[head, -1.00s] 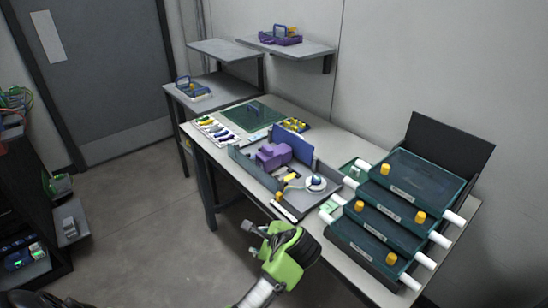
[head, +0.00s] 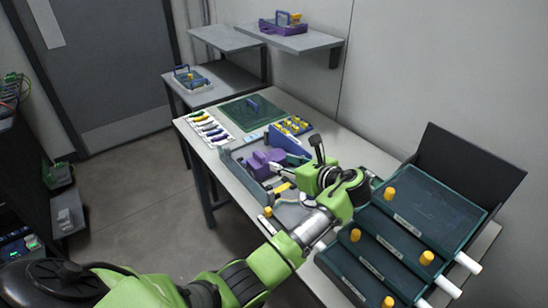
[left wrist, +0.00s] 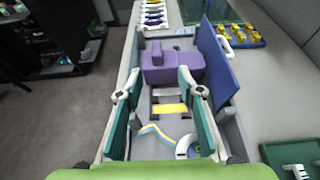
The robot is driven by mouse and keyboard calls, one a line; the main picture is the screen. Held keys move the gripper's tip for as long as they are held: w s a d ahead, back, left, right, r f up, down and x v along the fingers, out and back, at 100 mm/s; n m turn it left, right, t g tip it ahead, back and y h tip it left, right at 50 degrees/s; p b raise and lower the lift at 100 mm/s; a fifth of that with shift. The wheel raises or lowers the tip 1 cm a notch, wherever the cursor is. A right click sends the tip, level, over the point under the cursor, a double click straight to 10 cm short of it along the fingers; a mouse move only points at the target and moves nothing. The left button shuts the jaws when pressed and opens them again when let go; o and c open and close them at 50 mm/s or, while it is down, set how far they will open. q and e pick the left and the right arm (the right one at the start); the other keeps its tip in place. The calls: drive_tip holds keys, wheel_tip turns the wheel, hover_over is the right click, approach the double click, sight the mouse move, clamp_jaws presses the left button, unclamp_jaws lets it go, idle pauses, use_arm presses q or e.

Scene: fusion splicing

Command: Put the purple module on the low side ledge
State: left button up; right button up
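The purple module (head: 264,163) sits in the grey open tray (head: 236,172) on the workbench; in the left wrist view the purple module (left wrist: 172,67) lies just beyond my fingertips. My left gripper (head: 296,157) is over the tray, to the right of the module. In the left wrist view the two green finger pads of my left gripper (left wrist: 159,82) are wide apart with nothing between them. A low grey side surface (head: 222,77) stands at the bench's far left end, with a blue-handled tray (head: 190,79) on it. My right gripper is not in view.
Two wall shelves hang behind: a bare one (head: 225,38) and one (head: 315,41) holding a purple tray (head: 283,25). Stacked teal drawers (head: 430,205) stand at the right. A blue upright panel (left wrist: 214,55) borders the module's right side.

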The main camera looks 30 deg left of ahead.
use_arm(q)
approach(260, 154)
drive_tip(key=x, duration=0.4)
drive_tip(key=shift+s+a+f, duration=0.1)
drive_tip(key=shift+f, duration=0.25)
drive_tip(key=shift+a+f, duration=0.25)
drive_tip(key=shift+w+a+f+p, duration=0.1)
drive_tip(key=shift+w+a+p, duration=0.2)
drive_tip(key=shift+a, duration=0.3)
drive_tip(key=shift+w+a+p, duration=0.15)
drive_tip(key=shift+w+a, duration=0.2)
drive_tip(key=shift+a, duration=0.25)
drive_tip(key=shift+x, duration=1.15)
drive_tip(key=shift+w+a+f, duration=0.15)
drive_tip(key=shift+a+f, duration=0.05)
drive_tip(key=shift+a, duration=0.05)
drive_tip(key=shift+c, duration=0.7)
clamp_jaws()
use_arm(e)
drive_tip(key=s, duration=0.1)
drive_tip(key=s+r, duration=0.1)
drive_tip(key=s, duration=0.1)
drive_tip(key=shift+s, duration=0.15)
